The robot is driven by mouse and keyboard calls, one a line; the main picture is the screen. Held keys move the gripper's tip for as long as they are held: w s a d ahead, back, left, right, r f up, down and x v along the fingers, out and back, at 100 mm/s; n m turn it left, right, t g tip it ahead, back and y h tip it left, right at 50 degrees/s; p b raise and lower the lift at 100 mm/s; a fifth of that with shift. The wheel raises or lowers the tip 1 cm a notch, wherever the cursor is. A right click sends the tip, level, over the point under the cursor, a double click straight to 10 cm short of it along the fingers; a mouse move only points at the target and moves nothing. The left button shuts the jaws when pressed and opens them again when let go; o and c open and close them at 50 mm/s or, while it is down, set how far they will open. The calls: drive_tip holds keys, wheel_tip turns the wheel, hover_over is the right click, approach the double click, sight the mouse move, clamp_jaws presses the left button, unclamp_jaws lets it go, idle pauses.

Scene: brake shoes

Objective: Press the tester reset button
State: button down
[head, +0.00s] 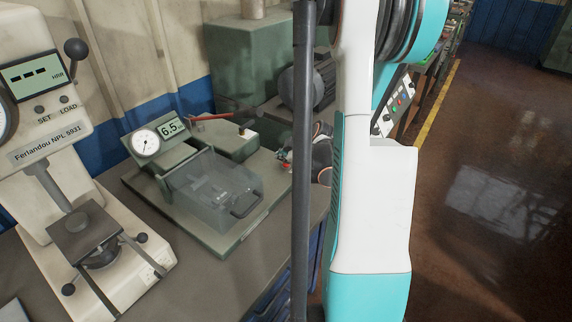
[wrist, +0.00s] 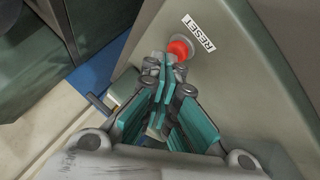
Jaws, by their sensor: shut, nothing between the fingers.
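The red round reset button (wrist: 179,48) sits on a grey-green sloped housing in the wrist view. A white RESET label (wrist: 198,32) is beside it. My gripper (wrist: 165,67) is shut and empty, its teal fingertips together just below and left of the button in the picture. The tips overlap the button's lower edge in view; I cannot tell whether they touch it. In the head view the tester (head: 205,185) has a clear cover, a dial and a display reading 6.5. My gripper there is mostly hidden behind my arm and a dark post.
A Ferlandou hardness tester (head: 50,140) stands at the left on the grey bench (head: 205,275). A red-handled lever (head: 212,116) lies behind the covered tester. Green machinery (head: 240,65) stands at the back. The floor at the right is clear.

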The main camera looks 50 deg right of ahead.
sight(285, 164)
drive_tip(key=shift+f+b, duration=0.3)
drive_tip(key=shift+f, duration=0.05)
drive_tip(key=shift+r, duration=0.15)
idle(0.4)
drive_tip(key=shift+r+p, duration=0.6)
drive_tip(key=shift+r, duration=0.15)
drive_tip(key=shift+r+p, duration=1.75)
drive_tip(key=shift+r, duration=0.75)
drive_tip(key=shift+r, duration=0.1)
